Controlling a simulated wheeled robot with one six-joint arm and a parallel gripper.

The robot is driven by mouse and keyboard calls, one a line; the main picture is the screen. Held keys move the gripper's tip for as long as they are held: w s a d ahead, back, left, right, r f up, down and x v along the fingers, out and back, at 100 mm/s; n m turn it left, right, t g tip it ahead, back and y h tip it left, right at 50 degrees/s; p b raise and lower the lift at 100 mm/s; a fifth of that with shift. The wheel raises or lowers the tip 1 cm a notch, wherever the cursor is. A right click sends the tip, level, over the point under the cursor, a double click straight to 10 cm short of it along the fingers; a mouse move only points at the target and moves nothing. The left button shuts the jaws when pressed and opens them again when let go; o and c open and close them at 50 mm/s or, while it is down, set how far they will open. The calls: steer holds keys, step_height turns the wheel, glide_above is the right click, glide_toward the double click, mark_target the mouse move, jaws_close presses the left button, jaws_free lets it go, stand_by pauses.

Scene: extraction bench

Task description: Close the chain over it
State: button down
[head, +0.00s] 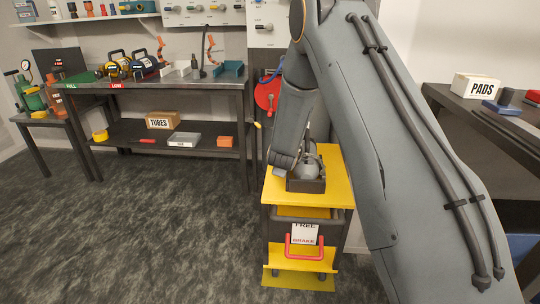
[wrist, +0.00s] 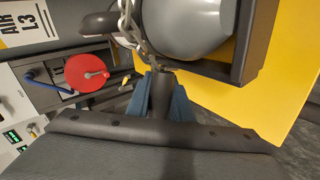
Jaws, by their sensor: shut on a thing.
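A grey rounded vessel (head: 309,168) sits in a dark open-topped holder (head: 306,185) on the yellow cart top (head: 328,158). In the wrist view the vessel (wrist: 195,28) fills the top, with the dark holder wall (wrist: 255,42) to its right. A metal chain (wrist: 137,38) runs down across the vessel's left side to my gripper (wrist: 160,75). My gripper is shut on the chain's end, beside the vessel and near the holder's edge. The exact grip and the chain's far end are hidden. In the head view my wrist covers the fingertips.
The yellow cart has a red handle (head: 305,246) and a "FREE / BRAKE" sign (head: 305,234). A red reel (head: 267,94) hangs behind it. A dark workbench (head: 150,84) stands left and a shelf with a PADS box (head: 476,86) right. Floor is clear at left.

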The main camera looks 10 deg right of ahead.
steer(key=shift+f, duration=0.15)
stand_by(0.3)
steer(key=c, duration=1.6)
jaws_free()
steer(key=shift+o, duration=0.2)
steer(key=p+v, duration=0.1)
steer(key=v, duration=0.6)
steer(key=shift+s+r, duration=0.2)
steer(key=shift+s, duration=0.1)
steer(key=shift+a, duration=0.15)
